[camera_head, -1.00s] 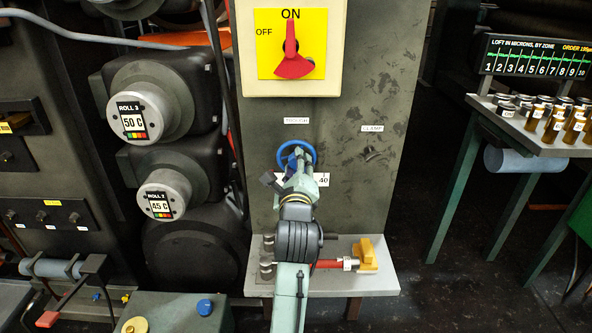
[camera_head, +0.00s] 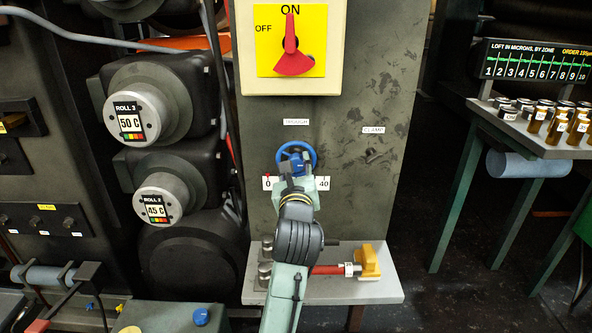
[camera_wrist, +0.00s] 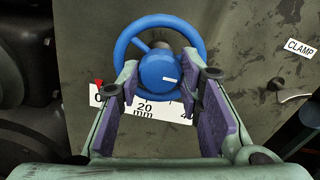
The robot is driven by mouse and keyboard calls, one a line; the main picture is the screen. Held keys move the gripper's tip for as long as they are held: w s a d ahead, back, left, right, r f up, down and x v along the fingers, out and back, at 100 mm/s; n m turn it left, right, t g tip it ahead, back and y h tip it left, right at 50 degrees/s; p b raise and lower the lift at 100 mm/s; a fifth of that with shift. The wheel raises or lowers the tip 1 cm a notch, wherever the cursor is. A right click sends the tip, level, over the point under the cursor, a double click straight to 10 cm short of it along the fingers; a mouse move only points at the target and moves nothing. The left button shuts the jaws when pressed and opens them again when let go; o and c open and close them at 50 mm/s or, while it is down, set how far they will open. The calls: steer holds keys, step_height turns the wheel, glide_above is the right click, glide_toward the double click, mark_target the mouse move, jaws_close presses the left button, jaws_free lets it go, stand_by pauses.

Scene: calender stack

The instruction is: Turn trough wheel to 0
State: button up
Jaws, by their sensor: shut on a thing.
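The blue trough wheel (camera_head: 309,150) is on the grey panel under a small white label, and it also shows in the wrist view (camera_wrist: 199,42). Its round blue hub (camera_wrist: 158,72) has a white mark pointing right. My gripper (camera_head: 297,170) has its two purple-padded fingers on either side of the hub and is shut on it, as the wrist view (camera_wrist: 168,80) shows. A white scale (camera_head: 322,184) below the wheel reads 0 at left and 40 at right, with 20 mm in the middle. A red pointer (camera_wrist: 99,84) sits at the 0 end. My fingers cover part of the scale.
A clamp fitting (camera_head: 372,153) is on the panel to the right. A yellow ON/OFF switch box (camera_head: 260,60) is above. A shelf (camera_head: 385,292) below holds a red-and-yellow tool (camera_head: 368,262). Rolls (camera_head: 160,195) stand at left.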

stand_by(0.4)
steer(key=o, duration=1.2)
steer(key=shift+c, duration=0.2)
steer(key=s, duration=0.7)
steer(key=shift+s, duration=0.25)
